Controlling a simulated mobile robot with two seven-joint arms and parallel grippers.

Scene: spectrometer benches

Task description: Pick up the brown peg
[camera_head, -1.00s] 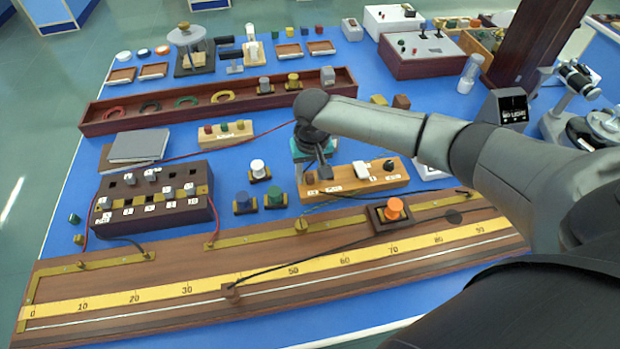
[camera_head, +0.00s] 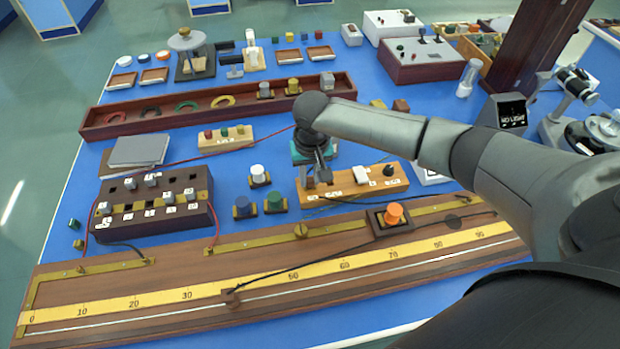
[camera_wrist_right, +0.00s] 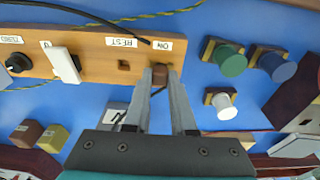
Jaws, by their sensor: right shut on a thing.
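The brown peg (camera_wrist_right: 160,76) shows between the fingertips in the right wrist view, beside the ON label. It is at one end of the wooden switch board (camera_wrist_right: 95,50), which also has an empty square hole beside the REST label. My right gripper (camera_wrist_right: 160,82) is shut on the peg, its fingers pointing down at the board. In the head view the right gripper (camera_head: 321,180) is over the left end of the same board (camera_head: 345,185) and mostly hides the peg. Whether the peg's foot is still in the board cannot be told. My left gripper is not in view.
White (camera_head: 259,174), green (camera_head: 274,200) and blue (camera_head: 242,206) capped posts stand just left of the board. A long slide-wire board (camera_head: 120,285) with an orange-knobbed block (camera_head: 393,213) lies in front. A dark socket box (camera_head: 155,205) is farther left.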

